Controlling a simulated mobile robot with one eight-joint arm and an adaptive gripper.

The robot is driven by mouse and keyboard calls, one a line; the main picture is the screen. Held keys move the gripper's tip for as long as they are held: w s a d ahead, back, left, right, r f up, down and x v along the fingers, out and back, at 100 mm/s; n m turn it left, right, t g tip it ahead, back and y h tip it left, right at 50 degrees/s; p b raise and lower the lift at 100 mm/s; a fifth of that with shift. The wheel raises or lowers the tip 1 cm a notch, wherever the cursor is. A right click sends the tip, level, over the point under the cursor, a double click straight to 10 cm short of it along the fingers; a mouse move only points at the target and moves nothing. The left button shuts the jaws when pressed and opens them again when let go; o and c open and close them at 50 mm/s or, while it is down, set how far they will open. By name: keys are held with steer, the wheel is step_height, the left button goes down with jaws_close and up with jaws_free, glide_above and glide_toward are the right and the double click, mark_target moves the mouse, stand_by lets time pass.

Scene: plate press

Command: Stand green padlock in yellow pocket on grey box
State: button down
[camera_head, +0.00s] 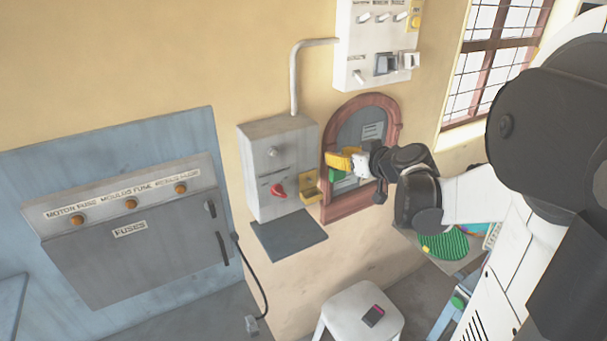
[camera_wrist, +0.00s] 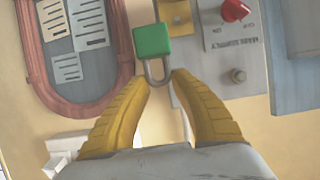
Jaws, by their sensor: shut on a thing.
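My gripper (camera_head: 332,164) has yellow fingers, shut on the metal shackle of the green padlock (camera_wrist: 152,39). In the wrist view the fingertips (camera_wrist: 162,80) pinch the shackle, with the green body beyond them. In the head view the padlock (camera_head: 338,175) hangs below the fingers, partly hidden, in front of the framed notice board. The yellow pocket (camera_head: 310,187) is on the right side of the grey box (camera_head: 258,160), lower and left of the padlock. In the wrist view the pocket (camera_wrist: 176,14) lies just beyond the padlock, partly cut off by the picture edge.
A red rotary switch (camera_head: 278,190) juts from the grey box beside the pocket. A red-brown framed notice board (camera_head: 395,120) is right of the box. A dark plate (camera_head: 289,237) sits below it. A white stool (camera_head: 345,315) stands lower down. Bare wall lies below the pocket.

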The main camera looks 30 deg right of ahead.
mark_target(308, 175)
steer(key=w+a+f, duration=0.1)
steer(key=w, duration=0.1)
steer(key=w+a+f, duration=0.1)
steer(key=a+f, duration=0.1)
steer(key=w+a+f, duration=0.1)
steer(key=w, duration=0.1)
steer(key=shift+w+a+f, duration=0.25)
steer(key=shift+w+a, duration=0.1)
step_height(308, 175, down, 4)
steer(key=shift+w+b, duration=0.1)
steer(key=shift+b, duration=0.4)
steer(key=shift+f, duration=0.15)
steer(key=c, duration=1.2)
jaws_free()
steer(key=shift+o, duration=0.2)
